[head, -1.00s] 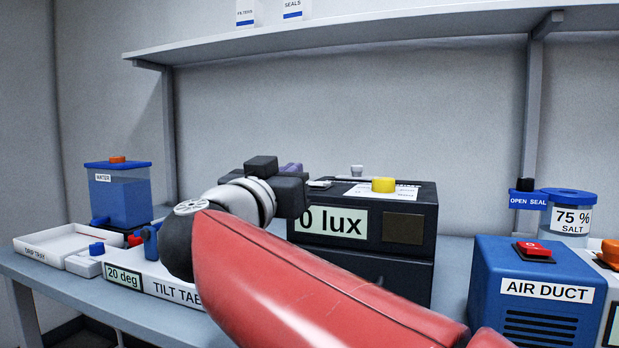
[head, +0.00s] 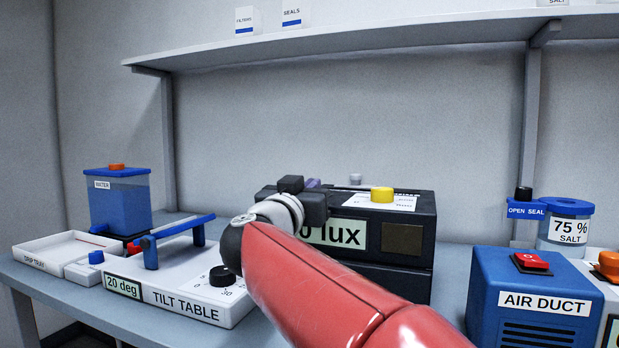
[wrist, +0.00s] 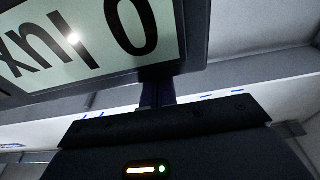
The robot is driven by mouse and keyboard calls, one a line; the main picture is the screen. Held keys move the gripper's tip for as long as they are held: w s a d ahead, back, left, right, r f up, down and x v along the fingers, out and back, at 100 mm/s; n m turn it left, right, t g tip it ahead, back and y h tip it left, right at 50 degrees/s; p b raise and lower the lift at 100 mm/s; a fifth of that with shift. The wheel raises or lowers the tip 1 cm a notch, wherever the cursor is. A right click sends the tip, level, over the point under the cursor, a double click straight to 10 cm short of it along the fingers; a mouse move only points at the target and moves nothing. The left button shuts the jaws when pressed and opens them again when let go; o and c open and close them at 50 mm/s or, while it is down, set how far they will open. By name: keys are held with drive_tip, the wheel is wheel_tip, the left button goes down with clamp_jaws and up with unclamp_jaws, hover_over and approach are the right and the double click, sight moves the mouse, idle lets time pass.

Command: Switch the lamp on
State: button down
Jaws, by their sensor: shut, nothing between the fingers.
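A black box with a "0 lux" display (head: 345,233) stands on the bench at the centre; the display's left end is hidden behind my arm. A yellow knob (head: 382,195) sits on its top beside a white printed label. No part readable as "lamp" shows. My gripper (head: 312,190) is at the box's left front, left of the yellow knob and apart from it; it is shut and empty, its fingertips mostly hidden. In the wrist view the lux display (wrist: 95,35) fills the upper left, turned over and close.
The tilt table (head: 180,305) with a blue handle and black knob lies to the left, beside a drip tray (head: 30,262) and a water tank (head: 122,205). A blue air duct unit (head: 485,290) and a salt jar (head: 568,228) stand right. A shelf (head: 350,35) runs above.

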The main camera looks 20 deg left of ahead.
drive_tip(key=shift+f, duration=0.15)
drive_tip(key=shift+f+t+b, duration=0.4)
drive_tip(key=shift+f+b, duration=0.3)
drive_tip(key=shift+b, duration=0.45)
drive_tip(key=shift+r, duration=0.3)
drive_tip(key=shift+r+p, duration=0.1)
drive_tip(key=shift+p, duration=0.2)
